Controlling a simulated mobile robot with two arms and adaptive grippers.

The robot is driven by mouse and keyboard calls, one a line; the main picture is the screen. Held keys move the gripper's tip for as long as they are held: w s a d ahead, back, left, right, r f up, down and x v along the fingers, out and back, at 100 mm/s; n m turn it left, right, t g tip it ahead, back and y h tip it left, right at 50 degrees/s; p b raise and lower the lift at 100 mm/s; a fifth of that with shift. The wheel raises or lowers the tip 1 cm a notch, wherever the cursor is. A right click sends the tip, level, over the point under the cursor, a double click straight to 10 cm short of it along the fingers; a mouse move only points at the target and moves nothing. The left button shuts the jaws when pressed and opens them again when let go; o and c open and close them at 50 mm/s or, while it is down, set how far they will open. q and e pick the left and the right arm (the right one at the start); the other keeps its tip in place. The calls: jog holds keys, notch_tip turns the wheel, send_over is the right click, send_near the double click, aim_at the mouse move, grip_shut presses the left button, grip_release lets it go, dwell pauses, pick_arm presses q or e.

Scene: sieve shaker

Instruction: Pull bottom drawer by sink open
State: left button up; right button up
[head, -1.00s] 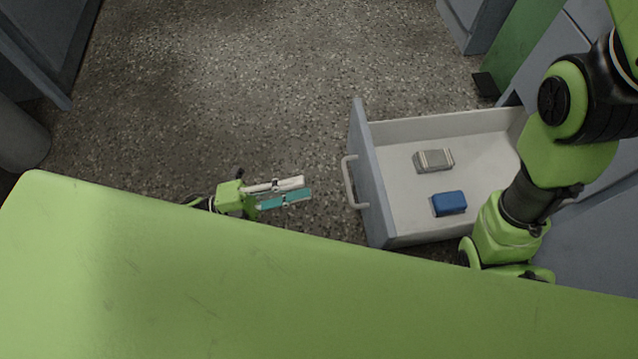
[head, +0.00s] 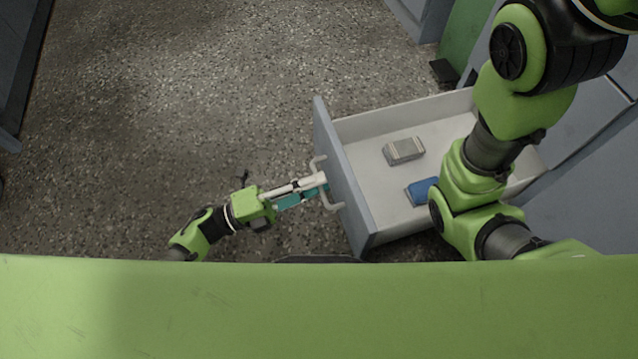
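The drawer (head: 345,185) with a grey-blue front stands pulled out from the cabinet on the right, its white inside showing. Its pale bar handle (head: 336,205) is on the front's left face. My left gripper (head: 323,184), with one white and one teal finger, has its fingertips at the middle of the handle. The fingers look close together, but whether they are closed on the bar cannot be made out. My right arm passes over the drawer's right part and hides some of it. My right gripper is not in view.
A grey box (head: 404,151) and a blue box (head: 421,191) lie in the drawer; my arm partly covers the blue one. Open speckled floor (head: 180,110) lies left of the drawer. Cabinets (head: 585,150) stand at the right.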

aim_at(335, 180)
pick_arm(q)
jog(key=shift+w+d+r, duration=0.15)
jog(key=shift+w+d, duration=0.05)
jog(key=shift+d, duration=0.4)
grip_shut()
jog(key=x, duration=0.3)
jog(key=f+x, duration=0.1)
jog(key=x, duration=0.1)
jog(key=shift+d, duration=0.1)
grip_release()
